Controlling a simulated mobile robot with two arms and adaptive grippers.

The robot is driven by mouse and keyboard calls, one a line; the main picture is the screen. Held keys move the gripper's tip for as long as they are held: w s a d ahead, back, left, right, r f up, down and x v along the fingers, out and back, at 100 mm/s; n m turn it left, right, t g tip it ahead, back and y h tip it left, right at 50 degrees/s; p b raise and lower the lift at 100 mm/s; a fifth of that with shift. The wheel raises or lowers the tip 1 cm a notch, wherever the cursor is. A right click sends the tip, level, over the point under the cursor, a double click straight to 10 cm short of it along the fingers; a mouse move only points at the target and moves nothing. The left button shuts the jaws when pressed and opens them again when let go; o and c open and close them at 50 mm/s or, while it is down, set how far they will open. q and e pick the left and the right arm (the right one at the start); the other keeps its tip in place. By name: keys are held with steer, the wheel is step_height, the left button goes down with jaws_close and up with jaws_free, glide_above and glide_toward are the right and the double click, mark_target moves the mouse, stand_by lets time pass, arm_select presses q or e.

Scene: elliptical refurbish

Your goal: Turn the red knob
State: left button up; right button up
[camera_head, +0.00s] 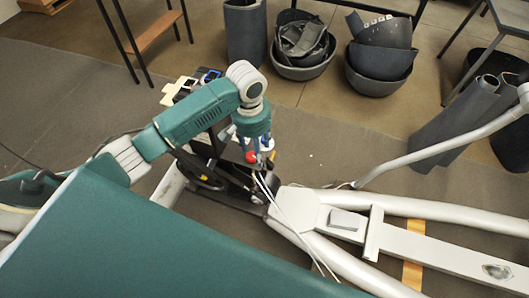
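A small red knob (251,157) shows on the dark central part of the elliptical machine. My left arm comes in from the left, and its gripper (258,150) points down right at the knob. The wrist and fingers partly cover the area around the knob. I cannot tell whether the fingers touch the knob, or whether they are open or shut. My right gripper is not in view.
The machine's pale frame tubes (455,250) stretch to the right, with a raised handle bar (440,147). Thin white cables (293,228) trail below the knob. Dark bins (380,65) and a grey cylinder (245,32) stand at the back. Grey floor mat (60,90) lies clear at left.

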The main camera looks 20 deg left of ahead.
mark_target(252, 155)
arm_select(q)
step_height(252, 155, up, 4)
steer(key=w+a+n, duration=0.1)
steer(key=w+a, duration=0.1)
steer(key=a, duration=0.1)
step_height(252, 155, down, 11)
steer(key=shift+d+r, duration=0.1)
steer(key=c, duration=1.1)
